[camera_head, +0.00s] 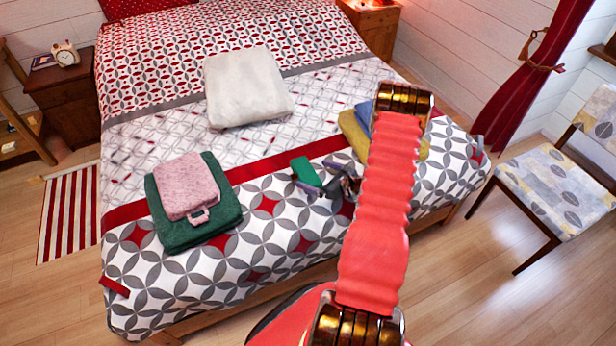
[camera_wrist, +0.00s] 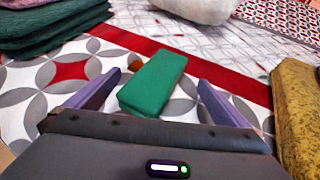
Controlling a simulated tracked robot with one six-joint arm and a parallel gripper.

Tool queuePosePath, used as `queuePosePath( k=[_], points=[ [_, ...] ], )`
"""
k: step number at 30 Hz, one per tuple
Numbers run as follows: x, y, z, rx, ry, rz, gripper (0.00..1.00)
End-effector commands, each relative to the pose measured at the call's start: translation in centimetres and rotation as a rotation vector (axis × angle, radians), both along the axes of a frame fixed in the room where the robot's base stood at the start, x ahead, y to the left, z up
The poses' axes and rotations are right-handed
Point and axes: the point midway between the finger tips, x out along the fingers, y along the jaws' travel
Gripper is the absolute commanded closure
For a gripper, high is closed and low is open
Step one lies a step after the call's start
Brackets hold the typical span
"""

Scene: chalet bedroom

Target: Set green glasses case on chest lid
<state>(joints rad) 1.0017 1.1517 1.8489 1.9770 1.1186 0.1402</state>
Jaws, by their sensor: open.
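The green glasses case (camera_head: 306,171) lies on the patterned bedspread near the foot of the bed. In the wrist view the case (camera_wrist: 153,82) sits between the two purple fingers of my gripper (camera_wrist: 157,84). The fingers are spread, with a gap visible on each side of the case. In the head view my gripper (camera_head: 326,180) is at the case, partly hidden by my red arm. I cannot make out a chest lid in either view.
A white blanket (camera_head: 246,87) lies farther back. Folded yellow cloth (camera_wrist: 296,110) is close on the right. A wooden nightstand (camera_head: 66,103) and a chair (camera_head: 560,185) flank the bed.

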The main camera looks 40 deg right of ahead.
Motion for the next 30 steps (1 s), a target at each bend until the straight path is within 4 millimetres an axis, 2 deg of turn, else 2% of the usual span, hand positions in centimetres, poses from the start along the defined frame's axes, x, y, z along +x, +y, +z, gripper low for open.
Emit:
queuePosePath(
  k=[10,21,30],
  points=[
    [0.6,0.2,-0.3,0.001,0.0,0.002,0.0],
    [4.4,0.8,-2.1,0.0,0.0,0.002,0.0],
    [4.7,0.8,-2.2,0.0,0.0,0.001,0.0]
  ],
)
